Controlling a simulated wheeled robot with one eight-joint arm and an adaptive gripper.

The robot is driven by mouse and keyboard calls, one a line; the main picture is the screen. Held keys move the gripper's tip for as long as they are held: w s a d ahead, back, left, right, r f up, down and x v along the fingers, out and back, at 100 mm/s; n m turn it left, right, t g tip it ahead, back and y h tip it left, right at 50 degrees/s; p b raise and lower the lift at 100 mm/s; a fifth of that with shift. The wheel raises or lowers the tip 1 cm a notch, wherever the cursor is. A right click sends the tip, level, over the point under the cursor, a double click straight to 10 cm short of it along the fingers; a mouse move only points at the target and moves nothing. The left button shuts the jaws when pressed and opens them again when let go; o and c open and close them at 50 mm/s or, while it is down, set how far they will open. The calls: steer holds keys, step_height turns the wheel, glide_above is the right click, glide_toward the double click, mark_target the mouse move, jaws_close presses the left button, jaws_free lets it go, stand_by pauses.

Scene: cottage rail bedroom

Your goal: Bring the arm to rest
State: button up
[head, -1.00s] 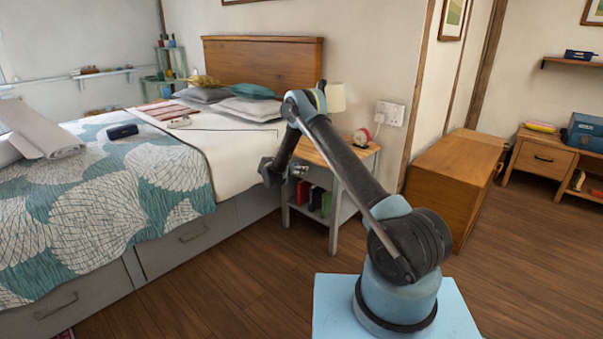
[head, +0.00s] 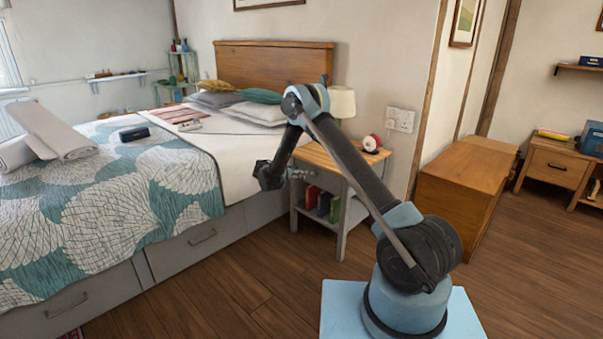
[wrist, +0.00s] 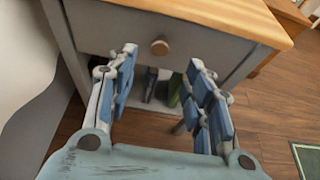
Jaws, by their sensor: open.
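My arm reaches up from its light blue base and bends at a high elbow, with the forearm angled down to the left. My gripper (head: 302,174) hangs in front of the bedside table (head: 318,156), beside the bed. In the wrist view my gripper (wrist: 162,60) is open, its two blue-padded fingers spread apart with nothing held between them. Beyond the fingers are the table's grey drawer front (wrist: 195,47) with a round wooden knob (wrist: 160,47). Whether the fingertips touch the table cannot be told.
The bed (head: 120,200) with its leaf-patterned cover fills the left. A wooden chest (head: 465,190) stands right. Wooden floor (head: 240,290) is open in front.

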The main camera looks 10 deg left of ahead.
steer(key=s+d+r+m+g, duration=0.2)
steer(key=s+d+r+m, duration=0.1)
steer(key=d+r, duration=0.55)
steer(key=s+d+r+m+g, duration=0.1)
steer(key=s+d+r+m, duration=0.25)
steer(key=d+r, duration=0.45)
steer(key=s+d+r+m+g+y, duration=0.1)
steer(key=s+d+r+m, duration=0.4)
steer(key=s, duration=0.3)
steer(key=s+d+r+m+g+y, duration=0.2)
steer(key=s+d+r, duration=0.4)
steer(key=s+d, duration=0.15)
steer(key=s+d+m+g+y, duration=0.1)
steer(key=s+d+m, duration=0.3)
steer(key=s, duration=0.7)
steer(key=s+d+m+g+y, duration=0.1)
steer(key=s+d+m, duration=0.3)
steer(key=s, duration=0.8)
steer(key=s+f+m+y, duration=0.1)
steer(key=s+f+m, duration=0.2)
steer(key=s, duration=0.5)
steer(key=s+a+f+m+y, duration=0.1)
steer(key=s+f+m+y, duration=0.1)
steer(key=s+f, duration=0.4)
steer(key=s+m, duration=0.1)
steer(key=s, duration=0.2)
steer(key=shift+s+f+m, duration=0.15)
steer(key=shift+s+m, duration=0.15)
steer(key=shift+m, duration=0.05)
steer(key=shift+a, duration=0.1)
